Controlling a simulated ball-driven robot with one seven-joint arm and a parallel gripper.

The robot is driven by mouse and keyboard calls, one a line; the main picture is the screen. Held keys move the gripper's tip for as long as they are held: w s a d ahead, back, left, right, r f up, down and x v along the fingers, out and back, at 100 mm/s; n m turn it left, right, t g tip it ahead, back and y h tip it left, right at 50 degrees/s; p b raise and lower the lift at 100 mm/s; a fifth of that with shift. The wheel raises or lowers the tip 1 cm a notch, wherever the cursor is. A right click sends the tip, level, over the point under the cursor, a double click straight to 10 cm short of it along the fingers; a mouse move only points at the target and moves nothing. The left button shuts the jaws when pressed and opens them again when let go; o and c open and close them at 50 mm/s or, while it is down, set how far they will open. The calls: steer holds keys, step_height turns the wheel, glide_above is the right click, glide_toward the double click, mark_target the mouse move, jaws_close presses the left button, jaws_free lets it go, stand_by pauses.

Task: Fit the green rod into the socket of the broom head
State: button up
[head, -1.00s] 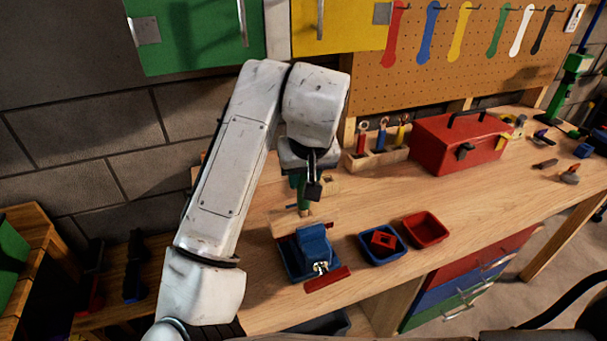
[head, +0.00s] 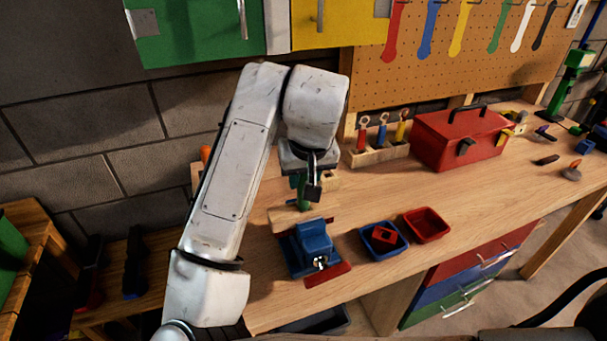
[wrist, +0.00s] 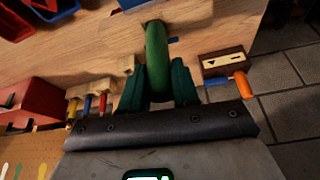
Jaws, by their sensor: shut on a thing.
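My gripper (head: 311,190) is shut on the green rod (head: 302,194), which points down above the workbench. In the wrist view the rod (wrist: 157,55) stands between the dark green fingers (wrist: 158,88). The rod's lower end appears at or just above this block. I cannot tell whether it is in the socket; the socket is not clearly visible.
A blue tray (head: 372,251) holding a red piece and a red tray (head: 426,225) stand right of the vise. A red toolbox (head: 460,140) and a wooden tool rack (head: 378,154) stand behind. An orange-handled tool (wrist: 242,84) lies near the bench edge.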

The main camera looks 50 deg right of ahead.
steer(key=o, duration=1.1)
steer(key=shift+r, duration=0.1)
steer(key=v, duration=1)
steer(key=shift+a+r, duration=0.2)
steer(key=shift+r, duration=0.05)
steer(key=shift+s, duration=0.15)
